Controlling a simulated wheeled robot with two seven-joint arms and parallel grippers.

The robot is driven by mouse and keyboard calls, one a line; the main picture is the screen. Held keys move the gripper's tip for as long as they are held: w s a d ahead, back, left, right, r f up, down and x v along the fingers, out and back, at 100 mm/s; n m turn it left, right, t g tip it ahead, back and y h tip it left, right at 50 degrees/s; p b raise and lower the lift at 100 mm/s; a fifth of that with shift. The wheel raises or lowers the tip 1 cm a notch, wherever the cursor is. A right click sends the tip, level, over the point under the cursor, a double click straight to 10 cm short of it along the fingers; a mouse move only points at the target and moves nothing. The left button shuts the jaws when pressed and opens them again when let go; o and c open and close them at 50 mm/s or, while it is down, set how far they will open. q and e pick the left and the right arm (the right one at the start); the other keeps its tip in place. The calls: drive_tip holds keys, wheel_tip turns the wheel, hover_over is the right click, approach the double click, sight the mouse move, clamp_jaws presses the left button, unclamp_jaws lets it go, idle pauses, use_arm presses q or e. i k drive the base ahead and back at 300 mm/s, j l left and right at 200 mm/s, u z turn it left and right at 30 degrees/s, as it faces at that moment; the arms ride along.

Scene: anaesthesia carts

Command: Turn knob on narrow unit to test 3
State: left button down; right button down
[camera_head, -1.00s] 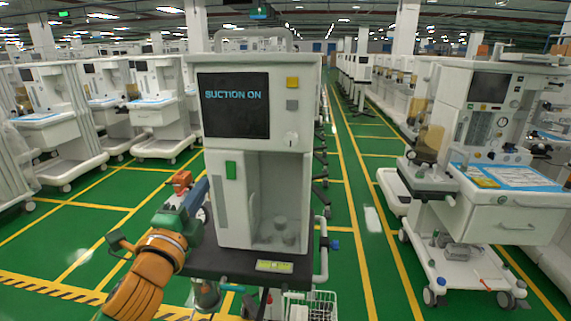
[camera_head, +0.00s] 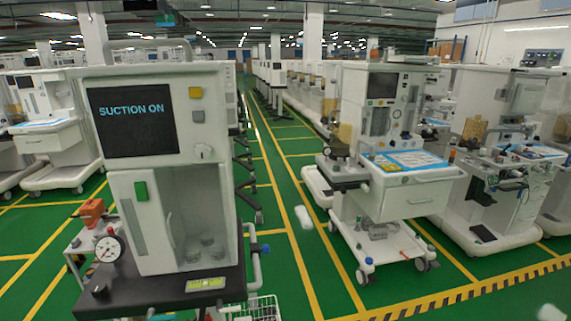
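The narrow unit (camera_head: 165,170) is a tall white cabinet on a dark base at the left. Its dark screen (camera_head: 133,120) reads "SUCTION ON". A white knob (camera_head: 204,151) sits at the lower right of its front panel, below a yellow button (camera_head: 195,92) and a grey button (camera_head: 198,116). The knob's setting is too small to read.
A pressure gauge (camera_head: 109,249) stands at the unit's left base, and a wire basket (camera_head: 258,308) hangs at its lower right. A wider anaesthesia cart (camera_head: 420,196) stands to the right.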

sight(202, 150)
drive_tip(key=i+l+u, duration=0.1)
drive_tip(key=l+u, duration=0.85)
drive_tip(key=l, duration=0.1)
